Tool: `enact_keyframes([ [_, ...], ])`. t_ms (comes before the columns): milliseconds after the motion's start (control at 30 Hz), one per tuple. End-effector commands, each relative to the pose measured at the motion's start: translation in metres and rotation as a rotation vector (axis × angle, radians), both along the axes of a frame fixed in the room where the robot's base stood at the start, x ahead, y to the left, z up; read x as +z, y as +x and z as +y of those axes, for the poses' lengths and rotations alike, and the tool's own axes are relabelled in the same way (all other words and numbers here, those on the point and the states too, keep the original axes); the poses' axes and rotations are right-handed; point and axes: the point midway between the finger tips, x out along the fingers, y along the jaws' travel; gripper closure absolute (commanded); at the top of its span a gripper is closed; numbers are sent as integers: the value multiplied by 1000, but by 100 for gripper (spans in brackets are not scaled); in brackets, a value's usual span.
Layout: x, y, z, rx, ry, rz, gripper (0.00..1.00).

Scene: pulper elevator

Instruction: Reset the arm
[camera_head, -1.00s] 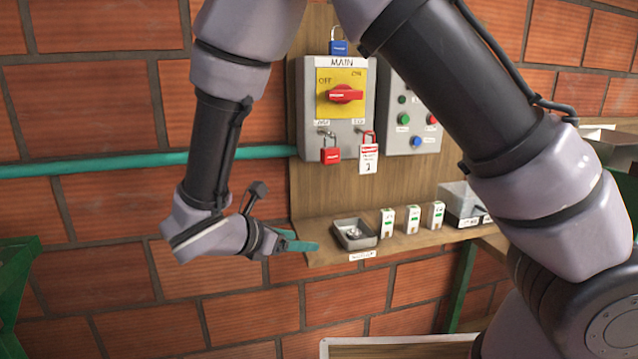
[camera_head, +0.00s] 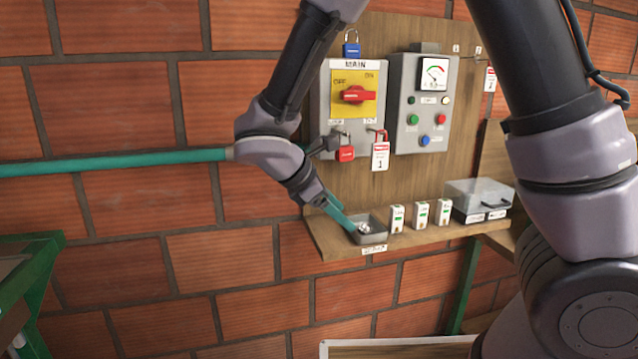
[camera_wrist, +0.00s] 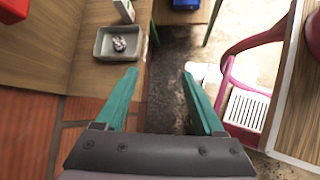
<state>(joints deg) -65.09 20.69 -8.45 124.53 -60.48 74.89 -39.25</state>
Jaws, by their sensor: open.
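My gripper (camera_head: 345,226) points down and to the right at the left end of the wooden shelf, close to the small grey tray (camera_head: 377,240) in the head view. In the wrist view, the two teal fingers of my gripper (camera_wrist: 160,75) are spread wide with nothing between them. The grey tray (camera_wrist: 103,45) with small metallic pieces in it lies beyond the left finger, apart from it in that view. In the head view the fingers overlap the tray's left side, and I cannot tell whether they touch it.
Small white blocks (camera_head: 421,215) and a clear-lidded box (camera_head: 478,198) stand on the shelf. A pink chair (camera_wrist: 235,60) stands at right.

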Motion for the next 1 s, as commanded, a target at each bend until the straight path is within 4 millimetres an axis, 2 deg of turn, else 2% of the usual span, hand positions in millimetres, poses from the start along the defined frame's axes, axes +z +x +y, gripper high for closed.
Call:
enact_keyframes([
  [233,55,2,-77,-499,377,-73,30],
  [500,119,-19,-149,-1101,840,-251,30],
  [700,163,-42,-187,-1493,1180,-435,30],
  [800,181,-52,-199,-1639,1325,-521,30],
  [1000,200,-63,-209,-1794,1496,-628,30],
])
